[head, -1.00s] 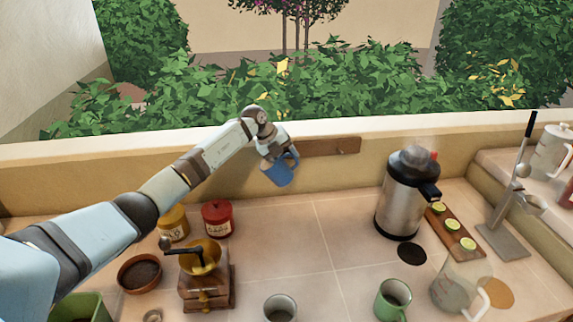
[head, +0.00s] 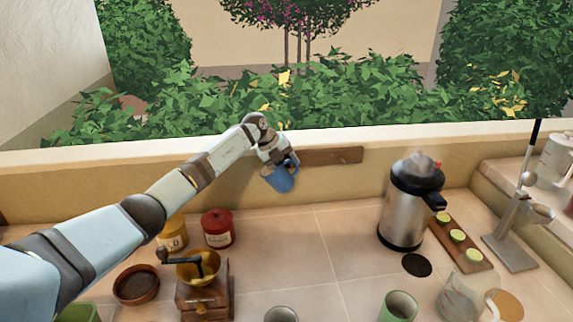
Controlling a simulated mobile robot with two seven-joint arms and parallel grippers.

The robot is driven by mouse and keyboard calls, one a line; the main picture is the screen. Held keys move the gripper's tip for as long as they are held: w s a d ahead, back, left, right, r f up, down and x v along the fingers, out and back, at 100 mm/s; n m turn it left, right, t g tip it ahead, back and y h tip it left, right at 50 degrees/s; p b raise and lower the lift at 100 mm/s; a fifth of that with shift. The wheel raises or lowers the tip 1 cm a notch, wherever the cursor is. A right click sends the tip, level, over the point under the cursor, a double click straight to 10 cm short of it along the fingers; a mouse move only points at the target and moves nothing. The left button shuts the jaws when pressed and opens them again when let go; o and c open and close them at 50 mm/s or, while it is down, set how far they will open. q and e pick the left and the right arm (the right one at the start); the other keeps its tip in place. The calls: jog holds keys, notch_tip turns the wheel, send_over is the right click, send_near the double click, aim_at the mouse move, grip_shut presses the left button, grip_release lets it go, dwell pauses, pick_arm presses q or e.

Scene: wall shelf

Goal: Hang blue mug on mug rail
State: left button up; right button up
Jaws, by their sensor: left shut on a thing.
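The blue mug (head: 281,178) is held in the air by my left gripper (head: 276,160), in front of the wall at the left end of the mug rail. It is tilted, with its handle toward the upper right. The mug rail (head: 335,155) is a brown wooden strip on the wall, with a small peg near its right end. The mug and gripper cover the rail's left end, so I cannot tell whether the handle touches a peg. My left gripper is shut on the mug. My right gripper is not in view.
Below stand a red canister (head: 217,229), a yellow canister (head: 173,233), a coffee grinder (head: 203,285) and a brown bowl (head: 136,284). A steel airpot (head: 402,208), a lime board (head: 464,247) and a green mug (head: 399,306) are at right. The middle counter is clear.

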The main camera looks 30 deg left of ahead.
pick_arm(q)
jog(key=o, duration=1.4)
jog(key=shift+c, duration=0.2)
